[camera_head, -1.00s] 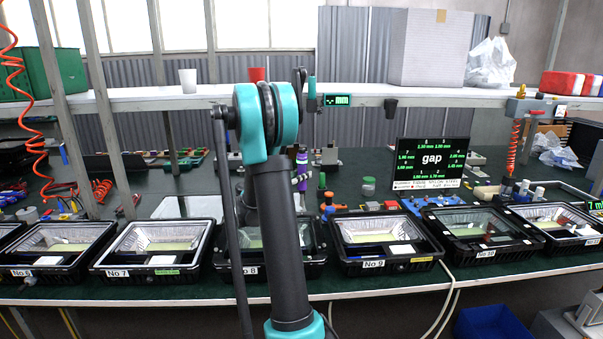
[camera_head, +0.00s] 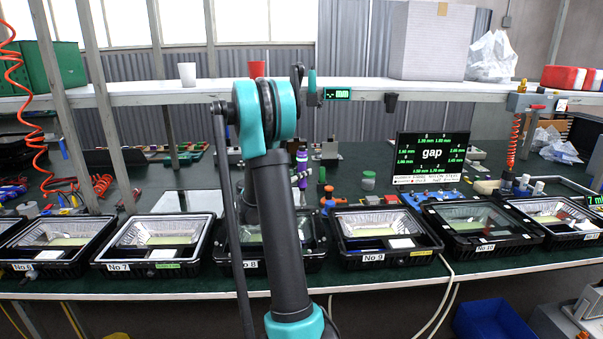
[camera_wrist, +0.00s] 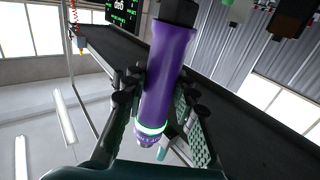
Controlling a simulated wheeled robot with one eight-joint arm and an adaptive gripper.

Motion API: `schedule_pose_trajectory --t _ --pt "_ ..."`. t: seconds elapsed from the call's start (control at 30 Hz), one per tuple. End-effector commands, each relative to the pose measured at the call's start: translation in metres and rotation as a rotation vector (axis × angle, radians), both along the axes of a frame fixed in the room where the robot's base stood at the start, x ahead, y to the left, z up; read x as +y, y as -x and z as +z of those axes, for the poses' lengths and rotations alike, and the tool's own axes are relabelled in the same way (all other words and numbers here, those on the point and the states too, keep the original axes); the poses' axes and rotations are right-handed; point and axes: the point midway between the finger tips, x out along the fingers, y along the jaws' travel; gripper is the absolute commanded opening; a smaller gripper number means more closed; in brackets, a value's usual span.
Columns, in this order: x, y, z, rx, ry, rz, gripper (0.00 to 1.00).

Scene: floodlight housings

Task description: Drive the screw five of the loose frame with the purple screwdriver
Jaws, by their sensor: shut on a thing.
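The purple screwdriver (camera_wrist: 170,65) stands out in the wrist view, with a black part at its top and a pale green ring low down. My gripper (camera_wrist: 160,88) is shut around its purple body. In the head view the screwdriver (camera_head: 302,163) is upright above the back of housing No 8 (camera_head: 318,262). My arm hides much of that housing and most of the gripper. The gap display (camera_head: 432,158) shows numbered millimetre values. I cannot tell which frame is the loose one, and screw five and the screwdriver's tip are not discernible.
Housings No 7 (camera_head: 105,252), No 9 (camera_head: 342,255) and No 10 (camera_head: 450,242) line the green bench front. A shelf (camera_head: 440,90) crosses above, with a small green readout (camera_head: 337,94).

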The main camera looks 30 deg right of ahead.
Motion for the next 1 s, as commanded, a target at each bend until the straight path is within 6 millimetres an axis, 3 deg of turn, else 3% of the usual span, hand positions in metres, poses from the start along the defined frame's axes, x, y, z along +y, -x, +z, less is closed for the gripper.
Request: schedule_pose_trajectory --t 1.0 --pt "-0.0001 -0.0002 -0.0086 0.0 0.001 0.0 0.0"
